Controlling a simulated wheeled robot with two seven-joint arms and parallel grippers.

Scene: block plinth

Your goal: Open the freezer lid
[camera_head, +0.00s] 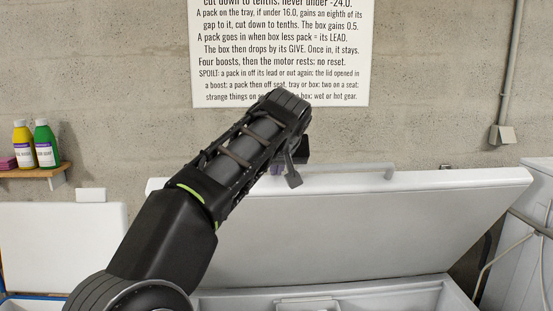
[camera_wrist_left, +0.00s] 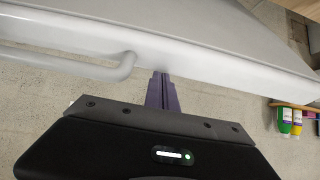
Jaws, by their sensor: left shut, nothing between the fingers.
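The white freezer lid (camera_head: 400,225) stands raised and tilted in the head view, its underside facing me. A pale bar handle (camera_head: 388,173) runs along its upper edge; the handle also shows in the left wrist view (camera_wrist_left: 122,68). Below the lid, part of the freezer's inside (camera_head: 375,298) is visible. My left gripper (camera_head: 279,168) is at the lid's upper edge, mostly hidden behind my own arm. In the left wrist view its purple fingers (camera_wrist_left: 162,92) are shut and empty, close to the lid's edge (camera_wrist_left: 190,72) beside the handle's end. I cannot tell whether they touch. My right gripper is not in view.
A wall sign (camera_head: 280,50) hangs behind the arm. A shelf (camera_head: 35,174) with yellow (camera_head: 23,145) and green (camera_head: 46,145) bottles is at the left. A white panel (camera_head: 60,245) stands left of the lid. A pipe (camera_head: 511,60) runs down the wall at the right.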

